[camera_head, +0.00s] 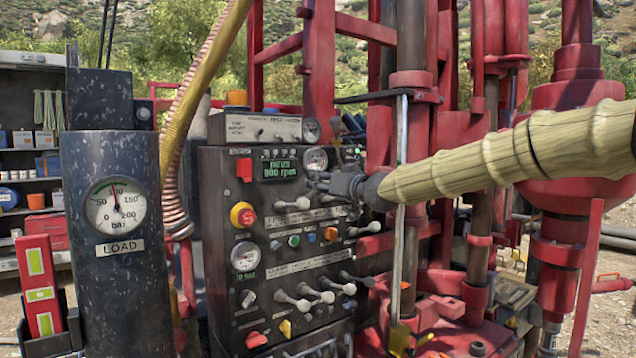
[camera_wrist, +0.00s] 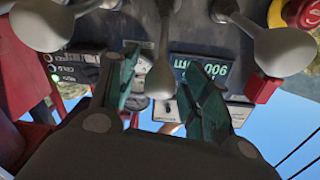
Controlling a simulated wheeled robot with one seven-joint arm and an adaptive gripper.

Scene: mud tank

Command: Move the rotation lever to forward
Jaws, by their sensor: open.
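The control panel (camera_head: 222,225) is dark, with rows of light grey levers. In the head view my gripper (camera_head: 316,180) is at the upper lever row, close to the panel, and partly hides it. In the wrist view, which shows the panel upside down, my gripper's two greenish fingers (camera_wrist: 160,95) stand apart. A grey lever with a round knob (camera_wrist: 160,80) lies in the gap between them. Other lever knobs show at left (camera_wrist: 42,25) and right (camera_wrist: 283,50). The labels are too small to tell which is the rotation lever, and contact is unclear.
The red emergency button (camera_head: 243,214) and the green rpm display (camera_head: 280,169) are near the levers. A lower row of levers (camera_head: 318,294) sits beneath. A dark load gauge column (camera_head: 112,270) stands left. Red rig posts (camera_head: 412,120) and a vertical rod (camera_head: 399,250) stand right.

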